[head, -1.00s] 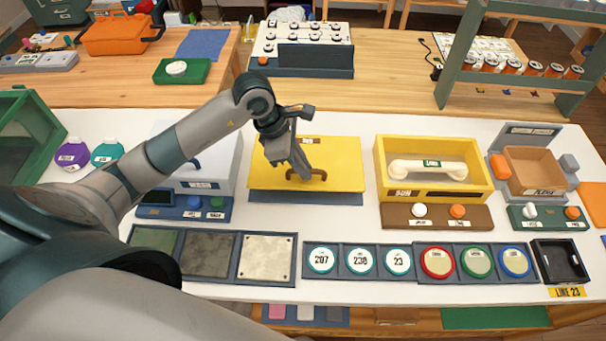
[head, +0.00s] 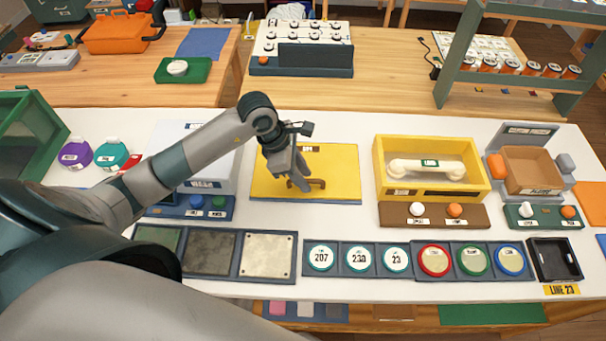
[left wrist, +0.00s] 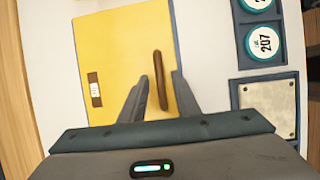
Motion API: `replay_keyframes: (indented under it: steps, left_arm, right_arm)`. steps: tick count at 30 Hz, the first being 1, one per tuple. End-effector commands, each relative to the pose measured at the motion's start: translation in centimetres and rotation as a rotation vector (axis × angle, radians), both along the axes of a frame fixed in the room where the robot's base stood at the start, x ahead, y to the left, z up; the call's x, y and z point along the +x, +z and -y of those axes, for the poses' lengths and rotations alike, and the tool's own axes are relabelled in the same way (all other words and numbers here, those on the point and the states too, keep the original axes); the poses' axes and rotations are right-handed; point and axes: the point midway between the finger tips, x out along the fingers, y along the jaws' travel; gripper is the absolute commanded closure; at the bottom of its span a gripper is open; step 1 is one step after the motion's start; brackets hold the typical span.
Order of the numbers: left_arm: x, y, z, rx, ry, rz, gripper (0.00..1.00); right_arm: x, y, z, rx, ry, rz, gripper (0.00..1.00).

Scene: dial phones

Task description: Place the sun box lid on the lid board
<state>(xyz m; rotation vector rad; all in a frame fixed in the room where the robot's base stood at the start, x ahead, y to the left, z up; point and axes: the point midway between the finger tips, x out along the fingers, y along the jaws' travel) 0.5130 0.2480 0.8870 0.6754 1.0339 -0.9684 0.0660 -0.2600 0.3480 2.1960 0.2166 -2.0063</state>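The sun box lid (head: 335,165) is a flat yellow panel with a brown bar handle (head: 318,183) and a small label at its far edge. It lies on the blue-grey lid board (head: 300,201), whose thin rim shows along the near edge. In the left wrist view the lid (left wrist: 115,60) looks about square with the board. My left gripper (head: 300,184) is over the handle. In the left wrist view its fingers (left wrist: 160,76) stand on both sides of the handle (left wrist: 160,90), with small gaps. My right gripper is not in view.
The open yellow sun box (head: 482,184) with a white handset inside stands to the right. A white box (head: 190,140) stands left, beneath my arm. A row of tiles and dials (head: 340,270) runs along the front. Bare white table lies between lid and sun box.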

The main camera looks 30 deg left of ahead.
Motion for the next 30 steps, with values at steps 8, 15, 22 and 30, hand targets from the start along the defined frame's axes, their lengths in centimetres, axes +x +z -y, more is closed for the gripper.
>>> replay_keyframes:
  steps: [8, 15, 22, 30]
  left_arm:
    - [0.0, 0.4, -0.1, 0.0, -0.001, 0.002, 0.71]
    - [-0.4, 2.4, -1.0, 0.003, -0.001, 0.005, 0.71]
    - [-1.1, 6.1, -2.3, 0.003, 0.0, 0.006, 0.71]
    - [-1.9, 9.9, -3.6, 0.001, 0.0, 0.003, 0.71]
  right_arm:
    - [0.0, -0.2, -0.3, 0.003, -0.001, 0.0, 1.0]
    - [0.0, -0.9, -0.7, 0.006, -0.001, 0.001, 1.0]
    - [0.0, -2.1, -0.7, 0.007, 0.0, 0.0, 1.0]
    - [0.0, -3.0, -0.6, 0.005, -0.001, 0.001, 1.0]
